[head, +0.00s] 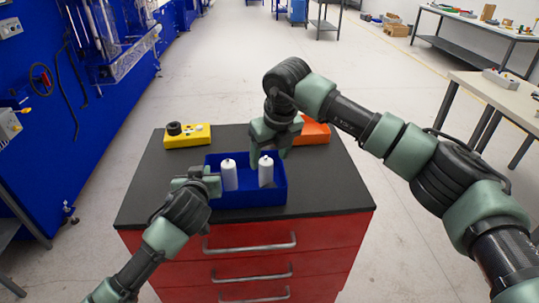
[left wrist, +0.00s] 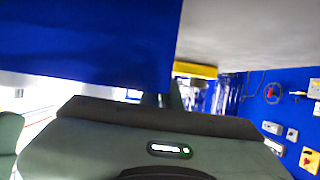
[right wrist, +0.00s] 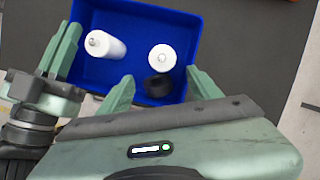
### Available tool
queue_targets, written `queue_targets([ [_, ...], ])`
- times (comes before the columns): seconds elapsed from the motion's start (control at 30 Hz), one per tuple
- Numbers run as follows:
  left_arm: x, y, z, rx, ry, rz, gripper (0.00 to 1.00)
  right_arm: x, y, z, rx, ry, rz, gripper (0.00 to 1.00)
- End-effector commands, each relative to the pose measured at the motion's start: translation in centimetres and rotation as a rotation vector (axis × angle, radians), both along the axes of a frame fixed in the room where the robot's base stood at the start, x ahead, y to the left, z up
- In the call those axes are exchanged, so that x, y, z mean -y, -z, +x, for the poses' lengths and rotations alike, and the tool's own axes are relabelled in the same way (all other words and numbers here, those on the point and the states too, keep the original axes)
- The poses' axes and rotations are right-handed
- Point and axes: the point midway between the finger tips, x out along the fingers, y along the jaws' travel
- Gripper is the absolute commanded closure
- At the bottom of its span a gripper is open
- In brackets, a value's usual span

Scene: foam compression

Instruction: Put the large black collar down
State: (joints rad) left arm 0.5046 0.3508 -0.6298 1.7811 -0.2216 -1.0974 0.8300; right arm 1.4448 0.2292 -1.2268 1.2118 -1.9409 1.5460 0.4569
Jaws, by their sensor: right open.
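A black collar (right wrist: 159,86) is low in the blue bin (right wrist: 85,71), close to the near end of a white cylinder (right wrist: 161,58). A second white cylinder (right wrist: 106,45) is to its left. Both cylinders stand upright in the bin in the head view, left (head: 229,175) and right (head: 266,171). My right gripper (right wrist: 160,82) is open, with the collar between its two fingertips; contact cannot be told. In the head view my right gripper (head: 281,150) hangs over the bin's back right, hiding the collar. My left gripper (head: 213,180) is at the bin's left wall; its jaw state is unclear.
A yellow block (head: 200,139) with a black round part (head: 174,128) sits at the back left of the dark tabletop (head: 145,195). An orange tray (head: 315,133) is at the back right. The tabletop right of the bin is clear.

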Motion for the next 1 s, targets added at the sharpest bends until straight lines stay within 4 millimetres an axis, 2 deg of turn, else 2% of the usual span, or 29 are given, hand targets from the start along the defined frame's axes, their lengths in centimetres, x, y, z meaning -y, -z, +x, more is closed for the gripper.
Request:
queue_targets([
  [0.17,0.0,0.0,0.0,-0.001,0.000,0.000,1.00,0.0,-1.6,0.0,0.003,0.000,0.001,0.36],
  [0.6,0.0,0.1,0.0,-0.001,0.000,0.000,1.00,1.3,-10.4,-2.5,0.004,-0.001,0.001,0.36],
  [0.8,0.0,0.1,0.0,-0.001,0.000,0.000,1.00,1.5,-12.3,-3.1,0.001,0.000,0.000,0.36],
  [1.0,0.0,0.1,0.0,-0.001,0.000,0.000,1.00,1.6,-12.7,-3.3,0.000,0.000,0.000,0.36],
])
